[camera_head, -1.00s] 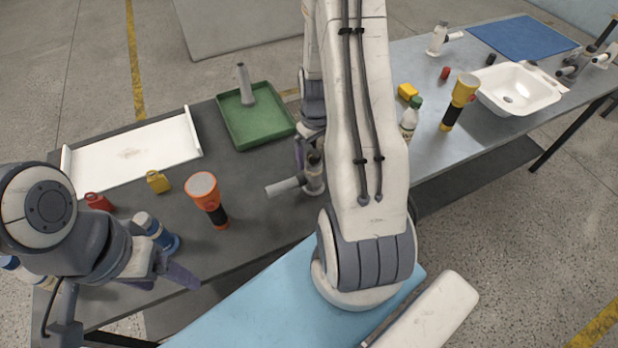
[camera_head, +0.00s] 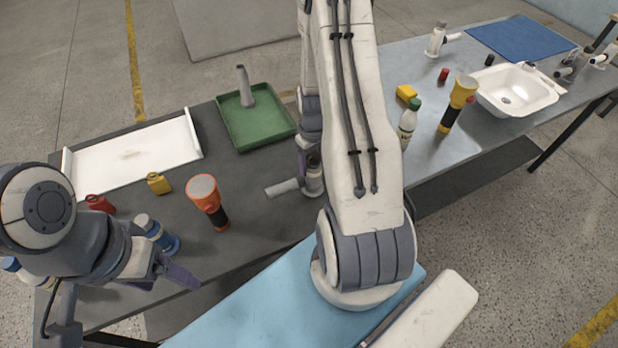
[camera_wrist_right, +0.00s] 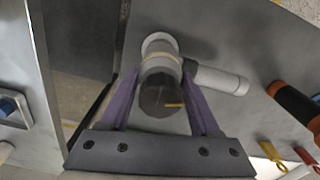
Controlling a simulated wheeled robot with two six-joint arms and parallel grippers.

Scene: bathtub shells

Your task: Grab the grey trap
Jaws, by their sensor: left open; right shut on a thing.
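The grey trap (camera_head: 284,188) stands on the dark table, its side pipe pointing left, partly hidden behind my right arm in the head view. In the right wrist view the trap (camera_wrist_right: 220,79) has its dark round top between the purple fingers, with the side pipe sticking out to the right. My right gripper (camera_wrist_right: 163,92) is shut on the trap's upright body; in the head view it is mostly hidden by the arm. My left gripper (camera_head: 165,279) is open and empty over the table's front edge, near a blue-and-white item (camera_head: 155,233).
An orange flashlight (camera_head: 208,200) stands left of the trap. A green tray (camera_head: 258,128) holding a grey pipe (camera_head: 244,88) lies behind it. A white tray (camera_head: 130,155) is at far left. A green-capped bottle (camera_head: 408,123) and yellow flashlight (camera_head: 457,101) stand on the right table.

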